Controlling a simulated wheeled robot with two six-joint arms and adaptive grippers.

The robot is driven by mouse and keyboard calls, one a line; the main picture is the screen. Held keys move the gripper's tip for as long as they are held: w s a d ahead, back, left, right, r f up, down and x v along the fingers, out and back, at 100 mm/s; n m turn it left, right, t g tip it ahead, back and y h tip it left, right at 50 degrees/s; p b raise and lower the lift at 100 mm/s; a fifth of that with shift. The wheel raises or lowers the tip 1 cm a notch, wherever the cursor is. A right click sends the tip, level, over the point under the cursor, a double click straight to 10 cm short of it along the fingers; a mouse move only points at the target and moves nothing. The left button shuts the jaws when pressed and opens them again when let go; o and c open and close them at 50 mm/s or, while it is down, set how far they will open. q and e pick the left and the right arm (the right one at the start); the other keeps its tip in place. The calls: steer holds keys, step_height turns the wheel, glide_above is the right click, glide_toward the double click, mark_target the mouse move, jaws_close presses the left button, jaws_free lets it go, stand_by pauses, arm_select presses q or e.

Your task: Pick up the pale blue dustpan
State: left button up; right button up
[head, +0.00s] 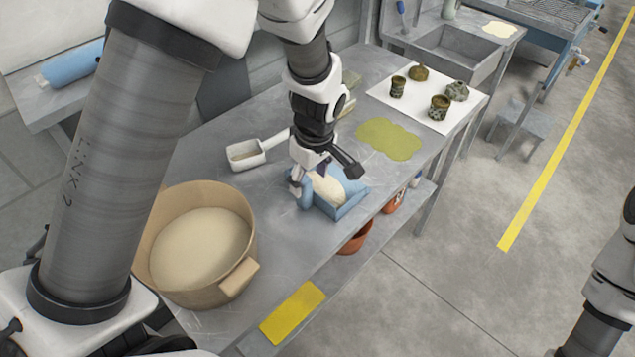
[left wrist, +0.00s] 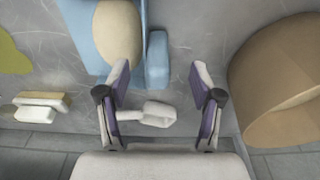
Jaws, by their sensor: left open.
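The pale blue dustpan (head: 350,207) lies on the grey metal table, with a cream-coloured mass in its pan. In the left wrist view the dustpan (left wrist: 103,30) is at the top left. A short blue part of it, likely its handle (left wrist: 157,62), stands just ahead of the gap between my fingertips. My left gripper (head: 325,178) is over the dustpan in the head view and hides part of it. In the left wrist view its fingers (left wrist: 161,80) are spread wide with nothing held. Contact with the dustpan cannot be told. My right gripper is out of view.
A large tan tub (head: 247,228) stands at the table's near left. A white scoop (head: 246,155) lies close behind the dustpan. A green patch (head: 388,139) and a white mat (head: 422,118) with several dark pots are farther right. A yellow rectangle (head: 293,312) marks the near edge.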

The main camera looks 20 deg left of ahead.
mark_target(304, 195)
arm_select(q)
steer(key=shift+s+a+f, duration=0.1)
steer(key=shift+f, duration=0.35)
steer(key=f, duration=0.2)
steer(key=w+a+f, duration=0.1)
steer(key=f, duration=0.2)
steer(key=a+f+p, duration=0.1)
steer(key=f, duration=0.1)
steer(key=shift+w+f, duration=0.2)
steer(key=shift+f, duration=0.15)
steer(key=shift+w, duration=0.1)
jaws_close()
